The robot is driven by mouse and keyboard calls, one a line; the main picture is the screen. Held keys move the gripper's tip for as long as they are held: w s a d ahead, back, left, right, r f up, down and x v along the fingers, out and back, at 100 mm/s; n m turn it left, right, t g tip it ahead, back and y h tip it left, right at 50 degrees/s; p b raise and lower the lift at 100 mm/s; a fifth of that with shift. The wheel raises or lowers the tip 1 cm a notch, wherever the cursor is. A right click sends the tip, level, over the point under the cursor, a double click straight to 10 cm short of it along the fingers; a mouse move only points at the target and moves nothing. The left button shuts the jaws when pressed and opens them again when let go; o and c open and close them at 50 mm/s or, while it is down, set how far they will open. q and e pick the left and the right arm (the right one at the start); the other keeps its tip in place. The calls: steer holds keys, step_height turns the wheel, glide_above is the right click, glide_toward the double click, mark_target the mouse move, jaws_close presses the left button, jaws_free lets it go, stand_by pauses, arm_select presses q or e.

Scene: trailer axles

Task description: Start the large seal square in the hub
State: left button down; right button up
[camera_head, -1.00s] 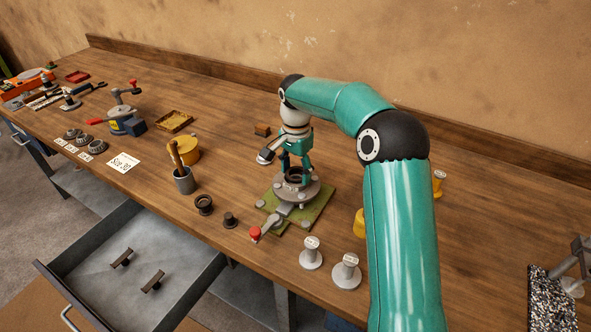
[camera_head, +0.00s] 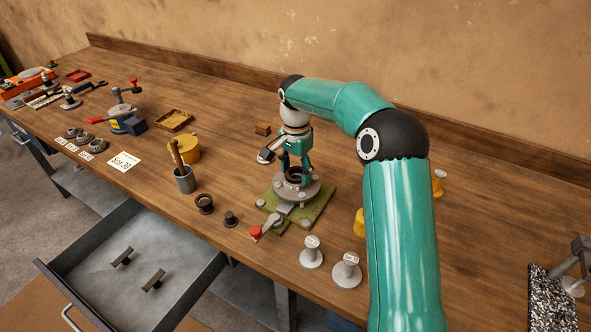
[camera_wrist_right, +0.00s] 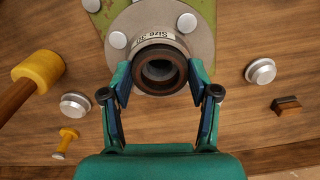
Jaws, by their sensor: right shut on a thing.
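The hub (camera_head: 312,189) is a grey flange with several round bolts on a green plate, labelled "Size 30" in the right wrist view (camera_wrist_right: 190,45). The large seal (camera_wrist_right: 159,70) is a dark brown ring at the hub's mouth; in the head view the seal (camera_head: 294,178) shows between my fingers. My right gripper (camera_head: 295,172) points down over the hub. In the right wrist view its fingers (camera_wrist_right: 160,88) are shut on both sides of the seal. The seal looks about level with the hub's bore; I cannot tell how deep it sits. My left gripper is not in view.
A dark ring (camera_head: 204,203), a small dark plug (camera_head: 230,219), a cup (camera_head: 184,180) and two grey stamped pieces (camera_head: 311,253) stand nearby. An open drawer (camera_head: 130,265) juts out below the bench.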

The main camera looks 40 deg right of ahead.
steer(key=shift+f, duration=0.1)
steer(key=o, duration=1)
steer(key=shift+r, duration=0.2)
step_height(320, 180, up, 12)
steer(key=shift+f, duration=0.2)
